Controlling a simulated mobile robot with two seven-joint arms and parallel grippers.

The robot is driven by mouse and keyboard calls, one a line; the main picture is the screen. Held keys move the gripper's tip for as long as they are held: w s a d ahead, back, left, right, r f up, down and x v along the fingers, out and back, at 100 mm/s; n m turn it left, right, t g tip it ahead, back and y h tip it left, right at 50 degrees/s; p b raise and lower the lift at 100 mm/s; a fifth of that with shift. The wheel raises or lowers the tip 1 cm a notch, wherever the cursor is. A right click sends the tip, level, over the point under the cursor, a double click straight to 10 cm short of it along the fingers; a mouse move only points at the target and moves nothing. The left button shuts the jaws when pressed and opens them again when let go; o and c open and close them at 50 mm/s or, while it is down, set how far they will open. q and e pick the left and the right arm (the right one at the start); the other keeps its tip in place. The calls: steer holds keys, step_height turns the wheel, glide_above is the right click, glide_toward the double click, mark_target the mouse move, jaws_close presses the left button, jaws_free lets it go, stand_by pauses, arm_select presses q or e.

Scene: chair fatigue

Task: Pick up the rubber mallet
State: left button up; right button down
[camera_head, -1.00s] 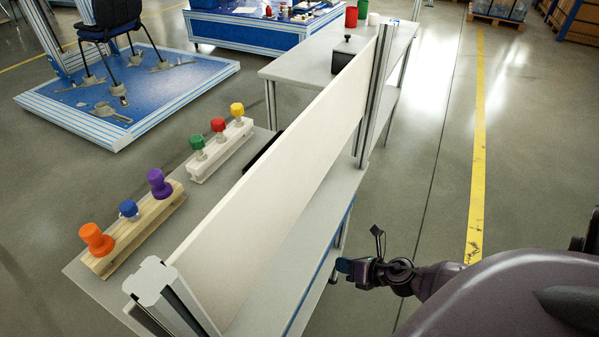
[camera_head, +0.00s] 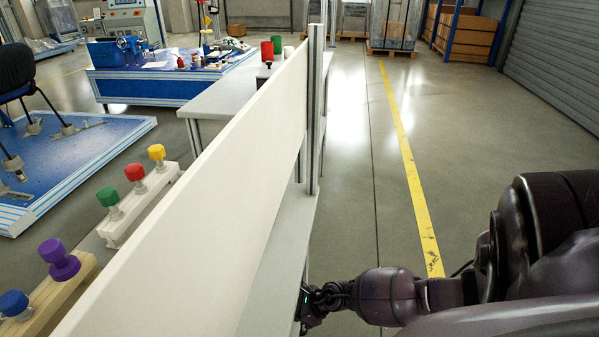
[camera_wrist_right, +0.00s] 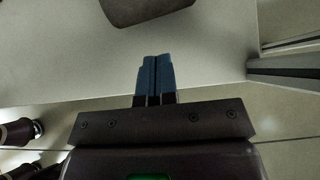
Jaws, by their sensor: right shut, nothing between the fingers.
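No mallet can be made out for certain in the head view. In the right wrist view, a dark grey rounded object (camera_wrist_right: 145,8) lies on a pale surface at the top edge, partly cut off; I cannot tell whether it is the rubber mallet's head. My right gripper (camera_wrist_right: 155,62) is shut and empty, its blue fingertips pointing toward that object with a gap between. In the head view the right gripper (camera_head: 304,300) is small and partly dark, at the right edge of the bench. My left gripper is not in view.
A tall white panel (camera_head: 200,190) stands along the bench, with a metal post (camera_head: 315,110) at its far end. Left of it are blocks with coloured knobs (camera_head: 135,172). A pale lower shelf (camera_head: 285,230) runs right of the panel. Open floor (camera_head: 360,200) lies further right.

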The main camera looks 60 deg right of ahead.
steer(key=w, duration=0.1)
steer(key=w+a+f, duration=0.1)
steer(key=w, duration=0.1)
steer(key=shift+w+a+f, duration=0.2)
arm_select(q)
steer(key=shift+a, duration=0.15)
arm_select(e)
steer(key=shift+w+a, duration=0.35)
steer(key=shift+w, duration=0.4)
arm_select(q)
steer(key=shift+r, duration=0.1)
